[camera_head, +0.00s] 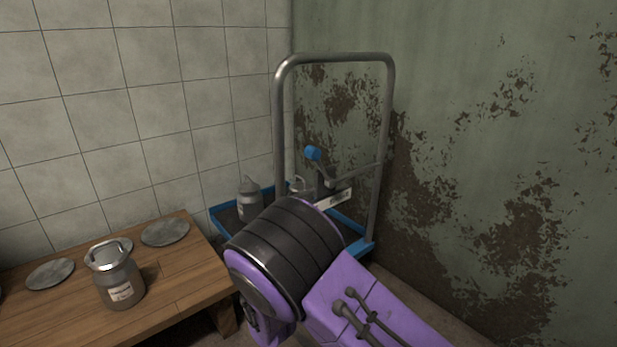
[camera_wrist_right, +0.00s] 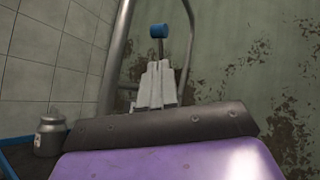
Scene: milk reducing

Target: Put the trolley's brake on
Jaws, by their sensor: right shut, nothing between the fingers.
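The trolley has a grey tubular handle frame (camera_head: 388,110) and a blue-rimmed deck (camera_head: 222,222), standing in the corner. Its brake lever has a blue knob (camera_head: 313,153) and stands up, tilted a little left, at the crossbar of the frame. The knob also shows in the right wrist view (camera_wrist_right: 158,31), on its stem just beyond my right gripper's fingertips. My right gripper (camera_wrist_right: 157,68) is shut and empty, its pale fingers together below the knob; I cannot tell whether they touch the lever. In the head view my right arm hides most of this gripper. My left gripper is out of view.
A wooden table (camera_head: 190,290) at left holds an open can (camera_head: 119,282) and round lids (camera_head: 165,232). Tiled and peeling green walls close in the trolley.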

